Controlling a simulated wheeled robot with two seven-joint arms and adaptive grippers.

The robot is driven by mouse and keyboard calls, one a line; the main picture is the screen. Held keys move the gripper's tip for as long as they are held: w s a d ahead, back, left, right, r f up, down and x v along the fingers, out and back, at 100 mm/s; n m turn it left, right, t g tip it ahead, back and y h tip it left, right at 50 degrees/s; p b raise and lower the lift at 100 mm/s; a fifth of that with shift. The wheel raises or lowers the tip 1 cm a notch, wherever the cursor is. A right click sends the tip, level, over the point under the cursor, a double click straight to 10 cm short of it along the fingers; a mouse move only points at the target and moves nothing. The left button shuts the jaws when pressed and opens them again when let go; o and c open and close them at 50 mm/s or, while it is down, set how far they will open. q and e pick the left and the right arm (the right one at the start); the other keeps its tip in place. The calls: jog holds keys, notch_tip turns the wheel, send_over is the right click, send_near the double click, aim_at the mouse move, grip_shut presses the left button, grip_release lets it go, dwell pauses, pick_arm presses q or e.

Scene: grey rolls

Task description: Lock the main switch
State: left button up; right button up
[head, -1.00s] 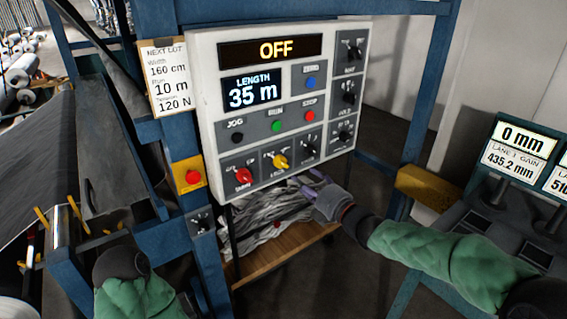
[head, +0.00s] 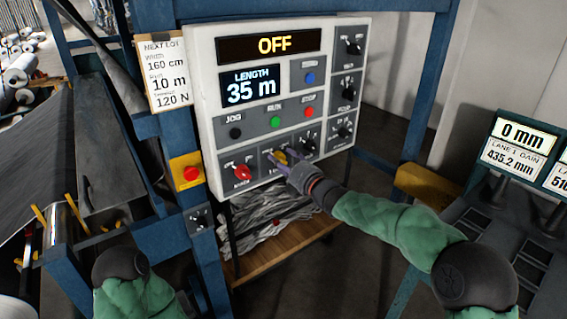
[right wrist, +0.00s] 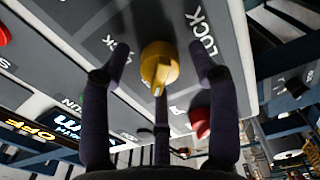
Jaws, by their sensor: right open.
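The white control panel (head: 206,80) stands ahead of me, its upper display reading OFF. A red rotary knob (head: 241,171) sits at its bottom left. A yellow rotary knob (head: 281,156) sits just to the right of it, partly covered by my right gripper (head: 283,166). In the right wrist view the yellow knob (right wrist: 159,65) lies between the open fingers of my right gripper (right wrist: 161,58), with a gap on each side. Lettering like LOCK shows beside it. The red knob (right wrist: 200,122) is behind the right finger. My left gripper is out of view.
A red button on a yellow box (head: 190,173) is left of the panel. A black knob (head: 308,145) sits close to the right of the yellow one. A shelf (head: 270,262) with grey material is below. A console (head: 522,145) with displays stands at the right.

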jog(key=c, duration=1.1)
jog(key=shift+c, duration=0.2)
jog(key=shift+m, duration=0.3)
jog(key=m+p, duration=0.2)
jog(key=m, duration=0.1)
jog(key=shift+m, duration=0.3)
jog(key=m+p, duration=0.2)
jog(key=m, duration=0.2)
jog(key=m+p, duration=0.3)
jog(key=m, duration=0.2)
jog(key=shift+m, duration=0.4)
jog(key=shift+m+p, duration=1)
jog(key=shift+m, duration=0.9)
jog(key=shift+f, duration=0.1)
